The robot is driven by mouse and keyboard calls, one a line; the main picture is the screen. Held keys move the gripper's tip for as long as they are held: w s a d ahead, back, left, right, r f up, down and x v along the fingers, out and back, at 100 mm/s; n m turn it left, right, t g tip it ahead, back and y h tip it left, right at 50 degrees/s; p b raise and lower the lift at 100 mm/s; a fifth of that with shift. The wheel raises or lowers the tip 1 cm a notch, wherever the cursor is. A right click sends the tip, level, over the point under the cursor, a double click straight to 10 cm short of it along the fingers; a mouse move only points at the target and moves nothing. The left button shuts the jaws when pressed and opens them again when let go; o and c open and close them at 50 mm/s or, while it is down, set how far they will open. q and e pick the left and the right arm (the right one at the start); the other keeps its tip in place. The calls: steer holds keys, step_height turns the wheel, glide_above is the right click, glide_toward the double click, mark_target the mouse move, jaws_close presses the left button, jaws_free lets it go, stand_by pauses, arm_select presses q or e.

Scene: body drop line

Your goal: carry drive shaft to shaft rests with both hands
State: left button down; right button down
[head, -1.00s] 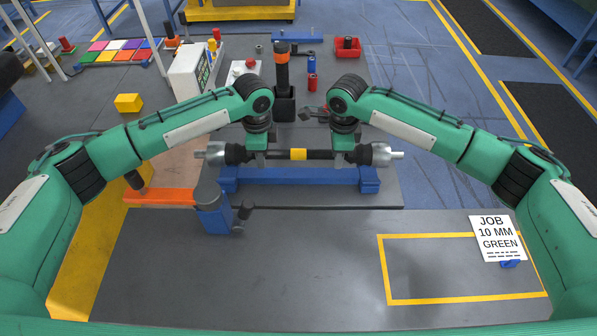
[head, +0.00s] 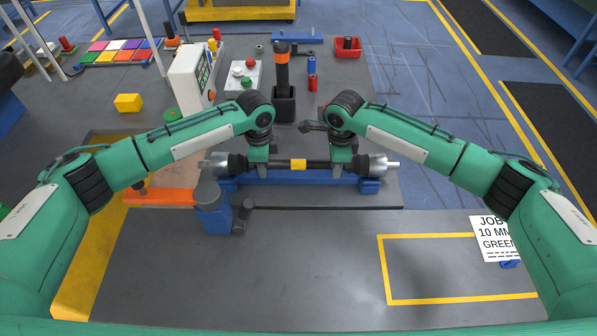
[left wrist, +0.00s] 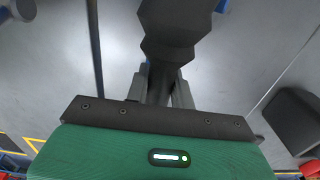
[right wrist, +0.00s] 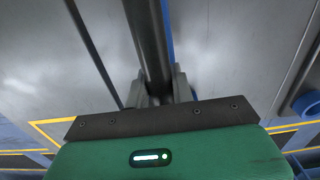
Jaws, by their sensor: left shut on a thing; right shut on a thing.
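The drive shaft (head: 298,165) is a dark bar with a yellow band at its middle and silver joint ends. It lies level across the head view. My left gripper (head: 262,166) is shut on the shaft left of the band, and my right gripper (head: 339,165) is shut on it right of the band. The dark bar shows between the fingers in the left wrist view (left wrist: 160,85) and in the right wrist view (right wrist: 150,50). The blue shaft rests (head: 300,177) lie just below the shaft in the picture. I cannot tell whether the shaft touches them.
A blue vise-like block (head: 212,215) stands at the left near an orange bar (head: 160,197). A black holder (head: 284,104) with an upright orange-banded tool stands behind the shaft. A white box (head: 190,78) is at the back left.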

arm_select(q)
steer(key=c, duration=1.5)
jaws_free()
steer(key=shift+d+f, duration=0.1)
arm_select(e)
steer(key=c, duration=1.5)
jaws_free()
steer(key=shift+a, duration=0.1)
arm_select(q)
steer(key=o, duration=0.3)
steer(key=shift+s, duration=0.1)
arm_select(e)
steer(key=o, duration=0.3)
steer(key=shift+s, duration=0.1)
steer(key=shift+r, duration=0.25)
arm_select(q)
step_height(320, 180, up, 12)
steer(key=shift+r, duration=0.1)
arm_select(e)
step_height(320, 180, up, 12)
steer(key=shift+f, duration=0.25)
